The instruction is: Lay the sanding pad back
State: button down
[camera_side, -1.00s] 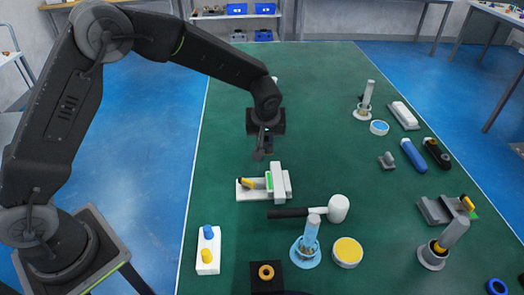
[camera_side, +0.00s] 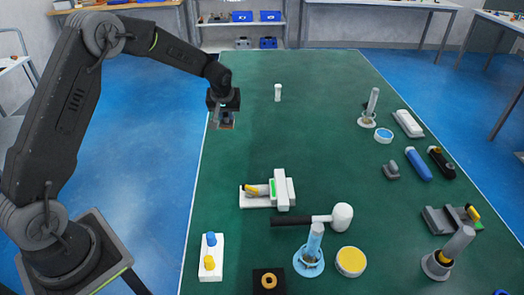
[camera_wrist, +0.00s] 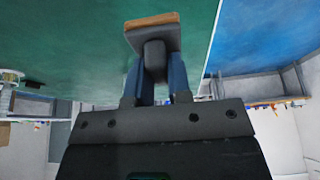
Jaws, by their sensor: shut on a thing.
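My gripper (camera_side: 222,116) is over the far left part of the green table, close to its left edge. The wrist view shows its two blue fingers (camera_wrist: 153,80) shut on the grey grip of the sanding pad (camera_wrist: 152,35). The pad has a flat grey plate with a brown-orange face turned away from my gripper. In the side view the pad (camera_side: 226,127) shows as a small brownish strip just under the fingers. It appears to be held above the table; the exact gap is hard to tell.
A white cylinder (camera_side: 277,92) stands to the right of my gripper. A white clamp-like device (camera_side: 270,192), a mallet (camera_side: 340,216) and a white block with blue and yellow knobs (camera_side: 211,257) are nearer. Several tools line the right side.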

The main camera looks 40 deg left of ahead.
jog(key=w+d+f, duration=0.2)
jog(key=d, duration=0.1)
jog(key=w+d+f, duration=0.2)
jog(key=d, duration=0.1)
jog(key=w+d+f, duration=0.2)
jog(key=d, duration=0.1)
jog(key=shift+w+d+f, duration=0.1)
jog(key=shift+d+f, duration=0.15)
jog(key=shift+f, duration=1.95)
jog(key=shift+f, duration=0.2)
jog(key=c, duration=1.1)
grip_release()
jog(key=shift+o, duration=0.2)
